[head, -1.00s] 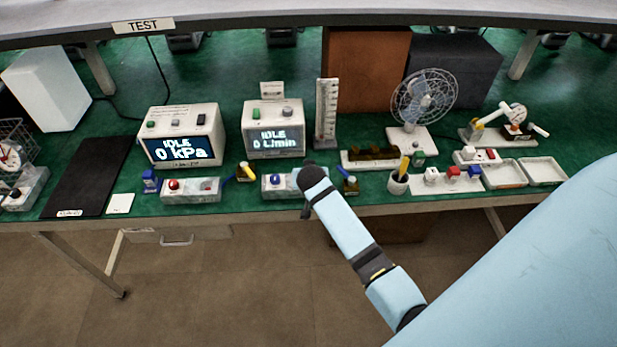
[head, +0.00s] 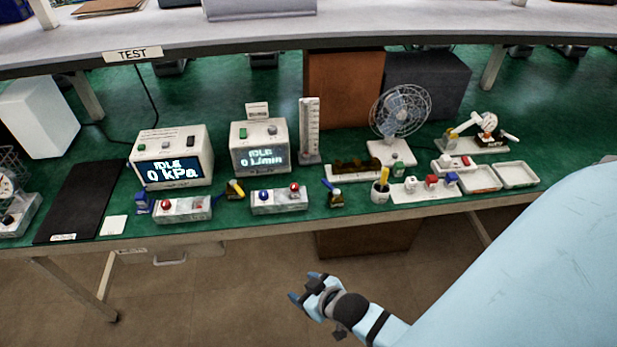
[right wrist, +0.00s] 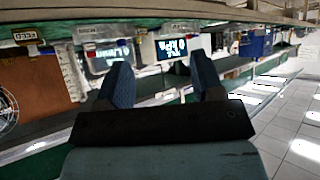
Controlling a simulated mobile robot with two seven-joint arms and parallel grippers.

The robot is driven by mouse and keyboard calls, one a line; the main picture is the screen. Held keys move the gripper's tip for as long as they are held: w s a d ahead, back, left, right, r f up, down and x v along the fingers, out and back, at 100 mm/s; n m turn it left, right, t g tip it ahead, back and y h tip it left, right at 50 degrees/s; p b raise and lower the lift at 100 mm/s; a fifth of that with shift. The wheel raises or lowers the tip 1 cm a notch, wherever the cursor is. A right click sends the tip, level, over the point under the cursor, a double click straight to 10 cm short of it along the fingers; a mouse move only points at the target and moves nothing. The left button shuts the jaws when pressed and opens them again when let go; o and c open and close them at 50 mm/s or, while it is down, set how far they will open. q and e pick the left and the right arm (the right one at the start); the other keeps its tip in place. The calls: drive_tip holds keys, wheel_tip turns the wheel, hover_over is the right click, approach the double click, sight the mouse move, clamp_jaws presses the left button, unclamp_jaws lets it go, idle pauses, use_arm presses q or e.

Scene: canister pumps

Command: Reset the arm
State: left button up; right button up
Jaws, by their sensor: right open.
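My right gripper (head: 308,290) hangs in the air in front of the bench in the head view, below and clear of its front edge. Its two blue fingers also show in the right wrist view (right wrist: 163,85), spread apart with nothing between them. My left gripper is not in view.
The green bench (head: 280,220) carries a kPa box (head: 172,157), an L/min box (head: 260,147), two button boxes (head: 182,210) (head: 278,200), a fan (head: 400,115), a cup (head: 380,191) and two trays (head: 515,175). The floor (head: 220,300) before it is open.

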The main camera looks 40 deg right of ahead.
drive_tip(key=shift+n+y, duration=0.5)
drive_tip(key=shift+y, duration=0.2)
drive_tip(key=s+a, duration=0.2)
drive_tip(key=s, duration=0.1)
drive_tip(key=s+a+r, duration=0.1)
drive_tip(key=s, duration=0.1)
drive_tip(key=shift+r, duration=0.1)
drive_tip(key=shift+w, duration=0.1)
idle(0.8)
drive_tip(key=shift+c, duration=0.2)
